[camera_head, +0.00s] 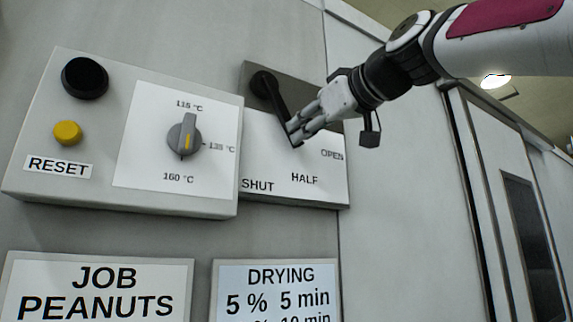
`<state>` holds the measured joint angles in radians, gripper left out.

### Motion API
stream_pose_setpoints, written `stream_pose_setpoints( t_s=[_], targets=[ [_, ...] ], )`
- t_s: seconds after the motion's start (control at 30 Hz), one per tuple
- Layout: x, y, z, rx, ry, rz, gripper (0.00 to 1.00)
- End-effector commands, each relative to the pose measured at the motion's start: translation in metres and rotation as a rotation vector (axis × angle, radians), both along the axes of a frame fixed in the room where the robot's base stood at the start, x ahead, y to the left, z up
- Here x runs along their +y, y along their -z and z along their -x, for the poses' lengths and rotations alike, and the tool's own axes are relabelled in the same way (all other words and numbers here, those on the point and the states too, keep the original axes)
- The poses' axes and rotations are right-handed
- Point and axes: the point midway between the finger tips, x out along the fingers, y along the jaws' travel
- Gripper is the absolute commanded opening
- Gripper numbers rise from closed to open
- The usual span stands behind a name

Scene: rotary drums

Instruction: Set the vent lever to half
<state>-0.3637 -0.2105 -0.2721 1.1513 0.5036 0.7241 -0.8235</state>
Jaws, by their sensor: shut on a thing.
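The vent lever (277,100) is a black bar on a pivot at the upper left of its panel (262,160). The panel carries the labels SHUT, HALF and OPEN from lower left to right. The lever slants down and to the right from its pivot, with its tip above the word HALF (304,178). My gripper (298,130) comes in from the upper right and is shut on the lever near its lower end. The fingers hide part of that end, so its exact alignment with the HALF mark is hard to tell.
Left of the vent panel, a grey control box (60,110) stands out from the wall with a temperature knob (184,137), a yellow reset button (67,132) and a black round part (85,77). Signs sit below. A door frame (480,180) is at right.

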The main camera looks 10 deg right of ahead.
Motion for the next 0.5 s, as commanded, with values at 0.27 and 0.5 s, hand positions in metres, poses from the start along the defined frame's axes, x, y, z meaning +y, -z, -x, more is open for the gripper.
stream_pose_setpoints(
  t_s=[0.27, 0.5],
  targets=[
    [0.0002, 0.0002, 0.0, 0.0, 0.0, -0.001, 0.44],
    [0.0002, 0.0001, 0.0001, 0.0, 0.0, -0.001, 0.49]
  ],
)
